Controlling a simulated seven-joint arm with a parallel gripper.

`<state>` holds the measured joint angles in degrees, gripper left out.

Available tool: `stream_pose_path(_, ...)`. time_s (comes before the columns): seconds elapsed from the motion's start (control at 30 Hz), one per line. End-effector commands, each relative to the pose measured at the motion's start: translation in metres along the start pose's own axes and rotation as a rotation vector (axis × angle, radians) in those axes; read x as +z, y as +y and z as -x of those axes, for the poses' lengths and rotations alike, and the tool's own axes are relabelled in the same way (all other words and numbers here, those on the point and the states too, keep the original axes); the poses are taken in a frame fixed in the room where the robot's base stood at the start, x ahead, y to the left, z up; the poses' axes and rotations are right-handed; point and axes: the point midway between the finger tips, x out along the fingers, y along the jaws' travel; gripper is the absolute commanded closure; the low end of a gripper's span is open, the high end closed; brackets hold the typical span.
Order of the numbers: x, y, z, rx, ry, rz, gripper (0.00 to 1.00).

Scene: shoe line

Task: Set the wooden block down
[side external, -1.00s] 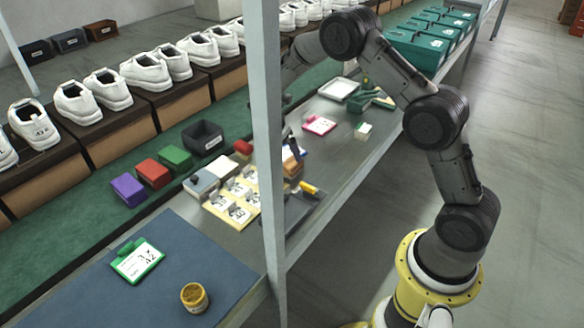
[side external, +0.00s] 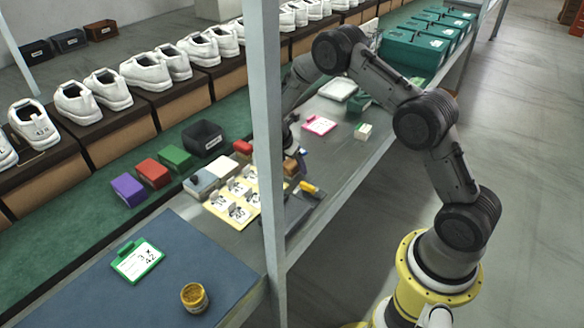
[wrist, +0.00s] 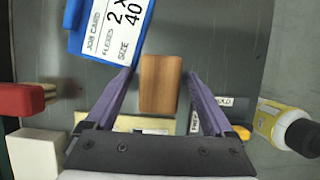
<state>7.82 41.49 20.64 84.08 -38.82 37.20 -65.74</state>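The wooden block (wrist: 160,84) is a brown upright rectangle in the wrist view, between the two purple fingers of my gripper (wrist: 160,73). A narrow gap shows on each side of it, so the fingers look open and apart from it. A blue job card (wrist: 110,27) reading "2 x, size 40" lies just beyond the block to the left. In the side view the block (side external: 290,168) is small and partly covered by the post and my gripper. Whether its underside touches the grey surface is hard to tell.
A red object (wrist: 22,99) and a white block (wrist: 35,153) are at left in the wrist view. A yellow bottle with a black cap (wrist: 285,128) is at right. A grey post (side external: 267,130) blocks part of the side view. Pale yellow number cards (side external: 232,202) lie nearby.

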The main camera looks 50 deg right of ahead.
Motion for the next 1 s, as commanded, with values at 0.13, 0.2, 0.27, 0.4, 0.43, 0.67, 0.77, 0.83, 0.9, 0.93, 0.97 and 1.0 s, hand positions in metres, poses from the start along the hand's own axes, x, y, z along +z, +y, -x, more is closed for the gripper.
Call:
stream_pose_path(0.13, 0.0, 0.0, 0.0, 0.0, 0.0, 0.0, 0.42)
stream_pose_path(0.2, 0.0, 0.0, 0.001, 0.0, 0.0, 0.0, 0.54)
stream_pose_path(0.27, 0.0, 0.0, 0.001, 0.0, 0.0, 0.0, 0.65)
stream_pose_path(0.4, 0.0, 0.0, 0.001, 0.0, 0.0, 0.0, 0.9)
stream_pose_path(0.43, 0.0, 0.0, 0.001, 0.0, 0.0, 0.0, 0.96)
stream_pose_path(0.67, 0.0, 0.001, 0.001, 0.001, 0.0, 0.0, 1.0)
stream_pose_path(0.77, 0.001, 0.001, 0.003, 0.002, -0.001, -0.001, 1.0)
stream_pose_path(0.83, 0.003, 0.001, 0.006, 0.003, -0.001, -0.001, 1.0)
stream_pose_path(0.9, 0.005, 0.001, 0.011, 0.003, -0.001, -0.001, 1.0)
stream_pose_path(0.93, 0.006, 0.001, 0.014, 0.003, -0.002, -0.001, 1.0)
stream_pose_path(0.97, 0.007, 0.001, 0.017, 0.003, -0.001, -0.001, 1.0)
stream_pose_path(1.0, 0.01, 0.001, 0.023, 0.004, -0.001, -0.003, 1.0)
